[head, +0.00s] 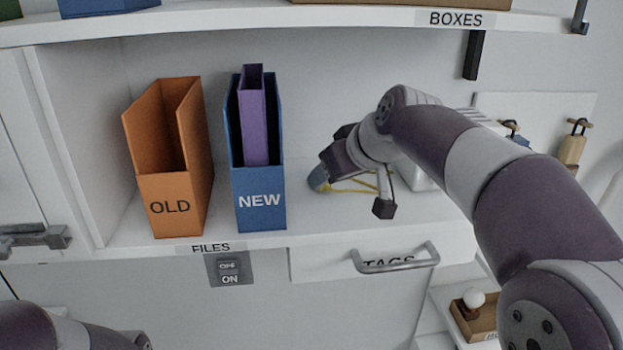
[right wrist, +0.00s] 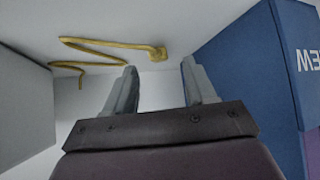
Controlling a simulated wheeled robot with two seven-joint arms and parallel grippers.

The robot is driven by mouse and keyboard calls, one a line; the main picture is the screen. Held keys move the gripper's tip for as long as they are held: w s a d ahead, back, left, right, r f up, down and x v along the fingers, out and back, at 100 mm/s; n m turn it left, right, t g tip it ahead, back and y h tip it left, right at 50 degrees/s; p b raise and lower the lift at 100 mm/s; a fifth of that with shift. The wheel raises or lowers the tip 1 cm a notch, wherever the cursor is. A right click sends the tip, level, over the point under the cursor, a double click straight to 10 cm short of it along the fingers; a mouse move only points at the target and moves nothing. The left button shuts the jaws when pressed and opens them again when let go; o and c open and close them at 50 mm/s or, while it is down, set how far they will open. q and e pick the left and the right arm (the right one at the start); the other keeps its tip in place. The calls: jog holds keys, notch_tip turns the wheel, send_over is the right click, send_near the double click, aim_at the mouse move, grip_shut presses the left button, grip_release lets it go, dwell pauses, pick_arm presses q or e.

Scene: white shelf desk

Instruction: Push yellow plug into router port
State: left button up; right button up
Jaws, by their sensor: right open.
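The yellow plug (right wrist: 158,54) lies on the white shelf at the end of its zigzag yellow cable (right wrist: 95,46) in the right wrist view. My right gripper (right wrist: 160,66) is open, with the plug just beyond and between its fingertips. It holds nothing. In the head view my right gripper (head: 318,180) is low over the shelf, and the cable (head: 355,184) shows under the arm; the plug cannot be made out there. A white box, likely the router (head: 415,176), stands behind my right arm, mostly hidden. Its port is not visible. My left gripper is out of view.
The blue NEW file box (head: 259,200) stands close left of my right gripper, with a purple file in it. The orange OLD file box (head: 175,205) is further left. A drawer handle (head: 397,262) sticks out below the shelf edge.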

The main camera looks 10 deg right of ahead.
aim_at(327, 190)
jog(key=p+x, duration=0.1)
jog(key=x, duration=0.2)
jog(key=shift+w+a, duration=0.1)
jog(key=shift+w, duration=0.2)
jog(key=shift+f, duration=0.25)
jog(key=shift+s+d, duration=0.2)
jog(key=shift+w+a, duration=0.15)
jog(key=shift+w, duration=0.05)
grip_shut()
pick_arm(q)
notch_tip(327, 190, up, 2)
pick_arm(e)
jog(key=shift+s, duration=0.1)
